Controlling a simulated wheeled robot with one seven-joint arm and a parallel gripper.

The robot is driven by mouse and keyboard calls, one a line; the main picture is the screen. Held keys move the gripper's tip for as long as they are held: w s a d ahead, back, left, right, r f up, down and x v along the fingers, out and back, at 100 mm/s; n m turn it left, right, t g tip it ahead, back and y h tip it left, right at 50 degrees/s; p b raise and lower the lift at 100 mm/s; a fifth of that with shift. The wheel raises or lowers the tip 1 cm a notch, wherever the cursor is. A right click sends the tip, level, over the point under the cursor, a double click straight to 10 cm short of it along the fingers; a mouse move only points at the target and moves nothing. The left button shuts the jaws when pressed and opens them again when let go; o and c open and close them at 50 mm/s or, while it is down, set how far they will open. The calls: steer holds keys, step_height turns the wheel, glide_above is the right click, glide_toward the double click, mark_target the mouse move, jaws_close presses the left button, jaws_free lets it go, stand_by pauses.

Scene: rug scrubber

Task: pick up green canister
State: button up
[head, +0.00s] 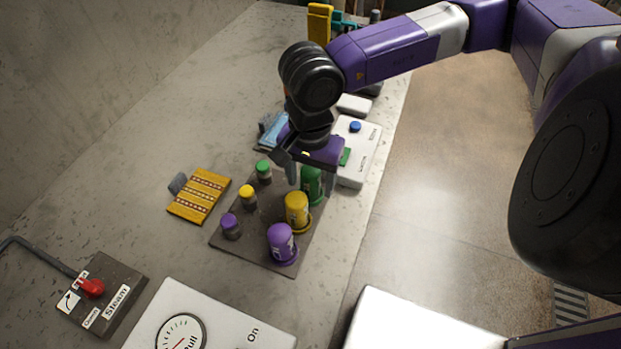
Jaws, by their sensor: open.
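The large green canister (313,187) stands upright at the far right corner of a dark tray (262,238), partly hidden by my gripper. My gripper (309,178) is open and points down at the canister, with one finger showing to its left and the other near its right side. In this one view I cannot tell whether the fingers touch it. A smaller green-topped canister (263,173) stands on the same tray, to the left of my gripper.
Yellow (297,210) and purple (282,243) canisters stand close in front of the green one. Smaller yellow-topped (247,197) and purple-topped (230,227) ones stand left. A white button box (365,150) is just right. A patterned rug piece (199,194) lies left of the tray.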

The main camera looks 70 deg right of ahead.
steer(key=shift+f, duration=0.2)
jaws_close()
steer(key=shift+r, duration=0.1)
step_height(320, 180, up, 20)
steer(key=shift+b, duration=0.35)
stand_by(0.3)
steer(key=c, duration=0.7)
jaws_free()
steer(key=shift+c, duration=0.2)
steer(key=c, duration=0.6)
